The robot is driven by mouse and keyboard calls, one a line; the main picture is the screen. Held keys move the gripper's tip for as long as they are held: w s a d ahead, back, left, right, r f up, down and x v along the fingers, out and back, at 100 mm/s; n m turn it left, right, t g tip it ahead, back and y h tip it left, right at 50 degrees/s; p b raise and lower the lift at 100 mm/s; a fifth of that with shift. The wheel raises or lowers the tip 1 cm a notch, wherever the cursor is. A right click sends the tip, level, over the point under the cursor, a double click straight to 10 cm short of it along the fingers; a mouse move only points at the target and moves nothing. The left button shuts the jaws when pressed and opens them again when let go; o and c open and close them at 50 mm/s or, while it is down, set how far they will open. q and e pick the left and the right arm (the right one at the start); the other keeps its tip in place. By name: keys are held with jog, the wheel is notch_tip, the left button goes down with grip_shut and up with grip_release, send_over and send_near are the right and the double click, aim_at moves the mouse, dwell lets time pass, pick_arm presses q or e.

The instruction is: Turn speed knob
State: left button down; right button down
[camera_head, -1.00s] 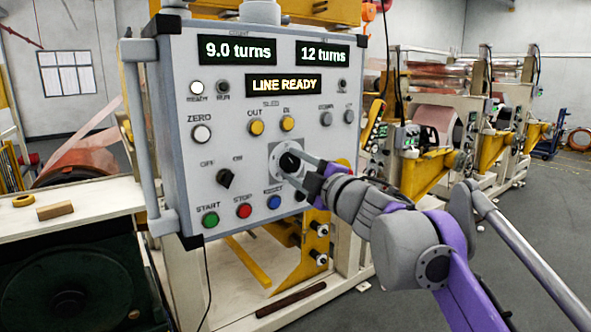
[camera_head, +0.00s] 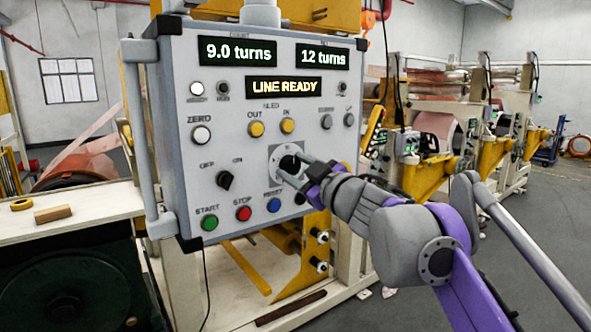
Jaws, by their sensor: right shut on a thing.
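The speed knob (camera_head: 289,163) is a black round knob on a light dial plate, at the lower right of the grey control panel (camera_head: 220,110). My right gripper (camera_head: 287,169) reaches in from the right and is shut on the knob. Its fingers and wrist cover part of the dial plate and the panel's lower right corner. The panel's displays read "9.0 turns", "12 turns" and "LINE READY". My left gripper is not in view.
Close to the knob are a blue button (camera_head: 273,205), a red stop button (camera_head: 243,213), a green start button (camera_head: 209,222) and a black off/on switch (camera_head: 224,180). A grey handle bar (camera_head: 145,140) runs down the panel's left side. Machines with copper foil stand behind at right.

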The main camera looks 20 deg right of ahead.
dwell(0.4)
jog(key=shift+c, duration=1.5)
grip_release()
jog(key=b+v, duration=0.1)
jog(key=v, duration=1)
jog(key=shift+b, duration=0.3)
jog(key=shift+w, duration=0.1)
